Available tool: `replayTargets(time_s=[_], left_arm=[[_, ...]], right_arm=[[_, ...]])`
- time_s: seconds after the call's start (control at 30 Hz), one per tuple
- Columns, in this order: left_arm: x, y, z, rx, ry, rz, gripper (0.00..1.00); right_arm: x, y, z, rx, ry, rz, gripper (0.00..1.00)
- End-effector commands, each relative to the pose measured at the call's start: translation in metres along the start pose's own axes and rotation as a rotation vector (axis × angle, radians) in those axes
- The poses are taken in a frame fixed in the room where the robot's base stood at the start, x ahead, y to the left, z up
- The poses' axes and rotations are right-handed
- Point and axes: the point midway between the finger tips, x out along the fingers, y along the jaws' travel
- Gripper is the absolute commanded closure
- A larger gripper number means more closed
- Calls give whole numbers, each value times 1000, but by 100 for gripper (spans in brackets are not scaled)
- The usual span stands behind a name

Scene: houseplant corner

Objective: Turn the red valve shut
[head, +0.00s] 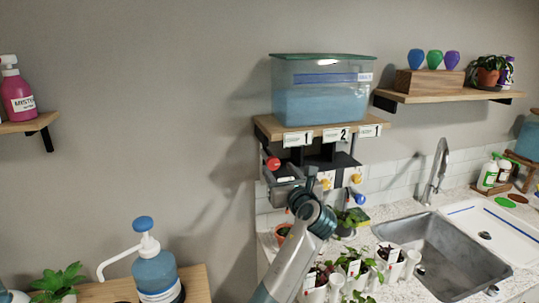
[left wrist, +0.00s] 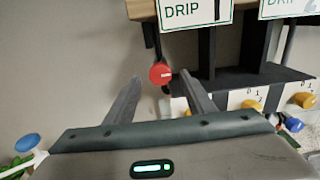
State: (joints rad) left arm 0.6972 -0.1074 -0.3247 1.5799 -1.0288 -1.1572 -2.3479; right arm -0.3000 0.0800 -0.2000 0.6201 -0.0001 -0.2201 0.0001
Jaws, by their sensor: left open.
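The red valve (head: 272,163) is a small round knob under the left end of the wall shelf, below the number 1 label. In the left wrist view the red valve (left wrist: 160,73) appears between the fingertips of my left gripper (left wrist: 160,79). The fingers are open and apart, with nothing held. In the head view my left gripper (head: 290,183) is just below and right of the valve, and its dark wrist hides part of what lies behind. I cannot tell whether the fingertips touch the valve. My right gripper is in neither view.
A water tank (head: 320,100) stands on the shelf above. Yellow knobs (head: 356,179) and a blue knob (head: 359,198) sit to the right. Potted plants (head: 350,265) crowd the counter below, beside a sink (head: 445,255). A pump bottle (head: 155,270) stands lower left.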

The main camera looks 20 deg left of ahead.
Motion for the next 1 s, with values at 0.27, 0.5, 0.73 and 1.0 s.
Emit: replayTargets(time_s=[0.27,0.5,0.73,1.0], left_arm=[[52,1,3,2,2,2,51],[85,1,2,2,0,2,51],[100,0,0,0,1,0,51],[101,0,0,-1,0,-1,51]], right_arm=[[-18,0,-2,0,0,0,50],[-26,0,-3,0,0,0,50],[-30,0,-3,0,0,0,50],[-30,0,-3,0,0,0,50]])
